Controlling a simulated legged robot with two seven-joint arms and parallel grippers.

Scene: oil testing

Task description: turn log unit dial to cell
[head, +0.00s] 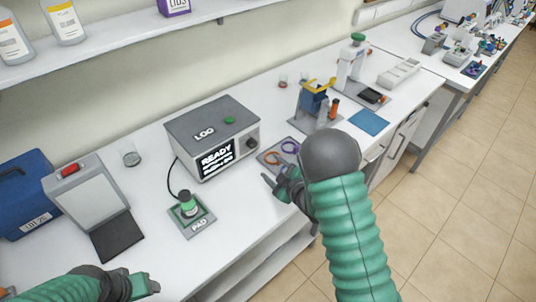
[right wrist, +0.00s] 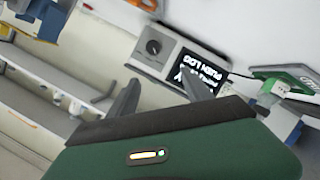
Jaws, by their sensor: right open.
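The log unit (head: 207,128) is a grey box marked LOG on the white bench, with a green button on top. Its lit screen (head: 217,160) reads READY on the top line; smaller lines are hard to read. The dark round dial (head: 251,143) is on its front, right of the screen. In the right wrist view the dial (right wrist: 153,47) shows beyond the fingers; its setting is too small to tell. My right gripper (head: 273,181) is open and empty, in front of the unit and apart from the dial. My left gripper (head: 146,286) is low at left; its jaw state is unclear.
A tray with purple and orange rings (head: 270,158) lies right of the unit. A blue-and-yellow stand (head: 313,103) is farther right. Bare bench lies around the pad.

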